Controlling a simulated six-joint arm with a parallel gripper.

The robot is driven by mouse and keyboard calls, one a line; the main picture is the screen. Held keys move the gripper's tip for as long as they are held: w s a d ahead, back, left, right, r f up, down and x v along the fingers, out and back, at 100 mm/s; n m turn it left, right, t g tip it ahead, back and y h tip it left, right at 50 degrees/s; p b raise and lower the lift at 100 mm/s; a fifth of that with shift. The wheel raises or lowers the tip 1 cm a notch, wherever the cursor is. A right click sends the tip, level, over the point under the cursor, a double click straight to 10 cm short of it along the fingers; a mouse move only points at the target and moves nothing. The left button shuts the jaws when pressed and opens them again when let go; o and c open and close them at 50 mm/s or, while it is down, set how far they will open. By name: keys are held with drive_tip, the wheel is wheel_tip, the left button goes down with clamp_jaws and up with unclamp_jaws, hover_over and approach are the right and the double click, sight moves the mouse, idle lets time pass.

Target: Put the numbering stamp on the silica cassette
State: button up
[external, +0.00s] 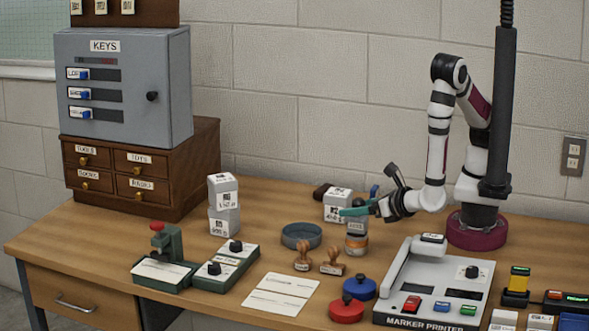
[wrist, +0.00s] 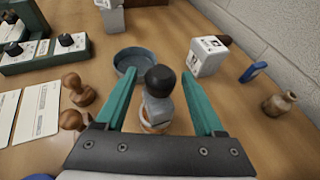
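A grey block with a round black knob (wrist: 158,79), which looks like the numbering stamp, shows between my fingers in the wrist view. Its grey body (external: 356,227) shows in the external view. It appears to stand upright on a short round orange-banded canister (external: 356,241), which looks like the silica cassette; the canister's edge shows below it in the wrist view (wrist: 150,126). My gripper (wrist: 162,77) is open, its teal fingers on either side of the stamp with visible gaps. In the external view my gripper (external: 356,211) is at the top of this stack and hides the knob.
A blue-grey dish (external: 301,235) and two wooden stamps (external: 303,257) (external: 332,264) are close by on the left. A white labelled box (external: 338,205) stands behind. The marker printer (external: 440,285) stands at right front. A brown bottle (wrist: 279,104) shows in the wrist view.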

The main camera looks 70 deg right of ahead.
drive_tip(key=shift+s+r, duration=0.1)
drive_tip(key=shift+r, duration=0.1)
drive_tip(key=v, duration=1.2)
drive_tip(key=d+r+m+g+h, duration=0.4)
drive_tip(key=d+m+g, duration=0.6)
drive_tip(key=d+m, duration=0.5)
drive_tip(key=s+d+r+m+g+y, duration=0.1)
drive_tip(key=m+y, duration=0.4)
drive_tip(key=m, duration=0.6)
drive_tip(key=s+d+r+m+g+y, duration=0.1)
drive_tip(key=s+r+m+y, duration=0.2)
drive_tip(key=m, duration=0.8)
drive_tip(key=y, duration=0.2)
drive_tip(key=shift+s+d+g+y, duration=0.3)
drive_tip(key=shift+s+y, duration=0.05)
drive_tip(key=shift+y, duration=0.05)
